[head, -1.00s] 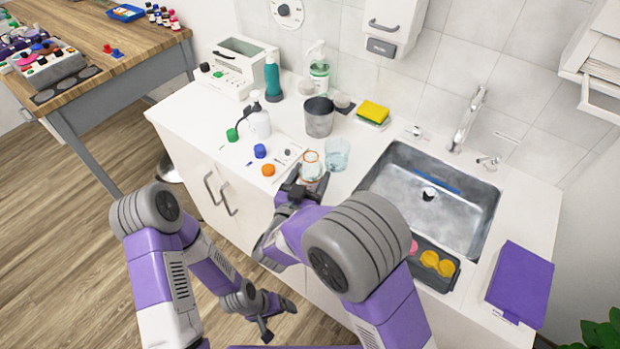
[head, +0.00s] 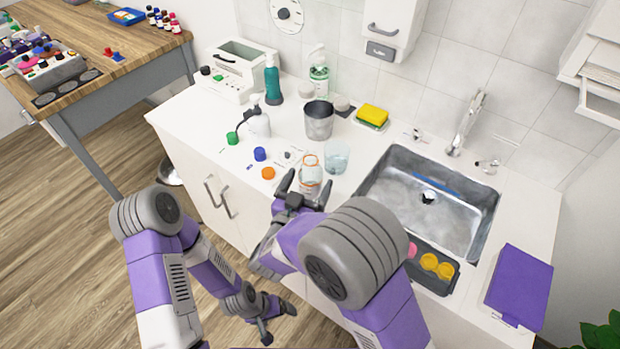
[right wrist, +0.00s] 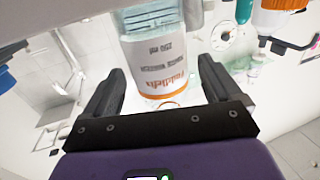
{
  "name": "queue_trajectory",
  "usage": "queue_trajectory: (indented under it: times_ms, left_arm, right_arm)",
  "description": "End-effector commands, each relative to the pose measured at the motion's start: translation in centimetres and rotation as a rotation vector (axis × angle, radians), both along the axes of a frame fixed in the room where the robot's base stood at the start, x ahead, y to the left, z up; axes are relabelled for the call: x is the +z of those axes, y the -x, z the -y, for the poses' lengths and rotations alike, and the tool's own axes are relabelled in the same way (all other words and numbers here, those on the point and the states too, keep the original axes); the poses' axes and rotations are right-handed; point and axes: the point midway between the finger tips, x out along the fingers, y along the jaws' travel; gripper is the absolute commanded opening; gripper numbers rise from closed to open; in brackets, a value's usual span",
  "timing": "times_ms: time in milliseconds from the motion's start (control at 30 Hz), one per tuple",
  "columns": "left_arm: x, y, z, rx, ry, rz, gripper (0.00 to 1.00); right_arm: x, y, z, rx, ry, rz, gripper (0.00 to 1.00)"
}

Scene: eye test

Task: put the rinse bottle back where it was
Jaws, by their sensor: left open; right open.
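A clear bottle with a white label and orange bands (head: 311,165) stands upright on the white counter, beside a clear glass beaker (head: 337,157). In the right wrist view the label of the bottle (right wrist: 160,62) shows "250 ml" upside down; I cannot read its name surely. My right gripper (head: 306,190) is open, one finger on each side of the bottle's near part. In the right wrist view gaps show between the bottle and the fingers (right wrist: 160,88). A white bottle with a dark spout (head: 258,124) stands further left. My left gripper (head: 279,322) is open and empty, low before the cabinet.
A blue cap (head: 260,154), an orange cap (head: 268,173) and a green cap (head: 232,138) lie left of the bottle. A grey cup (head: 319,121) stands behind. The sink (head: 372,187) is at the right, with a purple box (head: 519,284) beyond it.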

Motion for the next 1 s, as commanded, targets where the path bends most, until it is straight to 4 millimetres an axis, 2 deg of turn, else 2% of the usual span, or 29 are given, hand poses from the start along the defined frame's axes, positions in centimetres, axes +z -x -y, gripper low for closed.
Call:
queue_trajectory:
  times_ms: [300,500,667,1000]
  left_arm:
    - [1.2,0.0,0.0,0.0,0.0,0.0,0.91]
    - [1.5,0.0,0.0,0.0,0.0,0.0,0.91]
    - [1.6,0.0,0.0,0.0,0.0,0.0,0.91]
    - [1.6,0.0,0.0,0.0,0.0,0.0,0.91]
  right_arm:
    - [0.1,6.5,-2.6,0.006,0.003,-0.001,0.91]
    - [0.1,9.1,-3.6,0.004,0.003,0.0,0.91]
    - [0.0,9.8,-3.8,0.002,0.002,0.0,0.91]
    - [0.0,9.8,-3.8,0.001,0.002,0.0,0.91]
